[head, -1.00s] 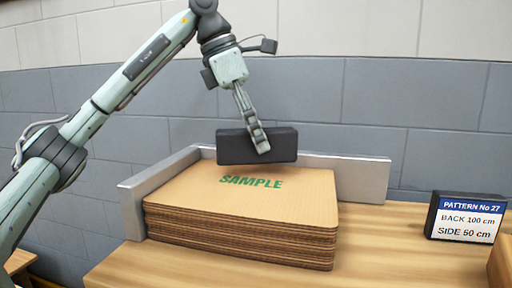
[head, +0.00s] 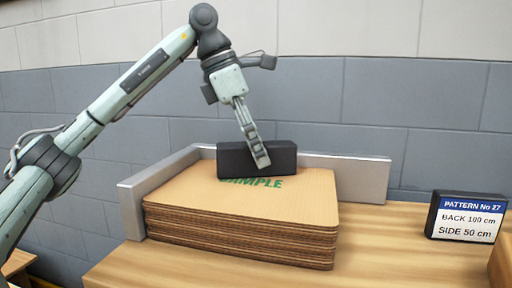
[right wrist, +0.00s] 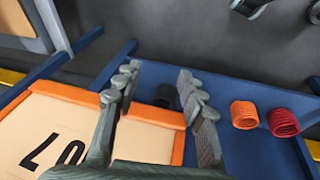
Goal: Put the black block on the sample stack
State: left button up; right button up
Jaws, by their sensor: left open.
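The black block (head: 231,161) sits on the back part of the sample stack (head: 290,205), a pile of brown cardboard sheets. It hides the top of the green word SAMPLE on the top sheet. My left gripper (head: 261,163) is open and comes down from above at the block, with a finger in front of its near face. The other finger is hidden behind the block. My right gripper (right wrist: 160,112) is open, its two fingers apart with nothing held between them.
A metal corner fence (head: 355,178) borders the stack at the left and back. A pattern sign (head: 466,218) stands on the wooden table at right. The right wrist view shows an orange-edged panel (right wrist: 75,128), an orange roll (right wrist: 244,114) and a red roll (right wrist: 283,122) on blue.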

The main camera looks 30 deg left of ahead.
pick_arm(q)
jog(key=shift+r, duration=0.3)
jog(key=v, duration=0.6)
jog(key=shift+r+p, duration=0.2)
jog(key=shift+p, duration=0.2)
jog(key=p+v, duration=0.2)
jog(key=v, duration=0.3)
jog(key=shift+s+a+r, duration=0.1)
jog(key=shift+r, duration=0.05)
pick_arm(e)
notch_tip(320, 180, down, 7)
jog(key=shift+s+a, duration=0.2)
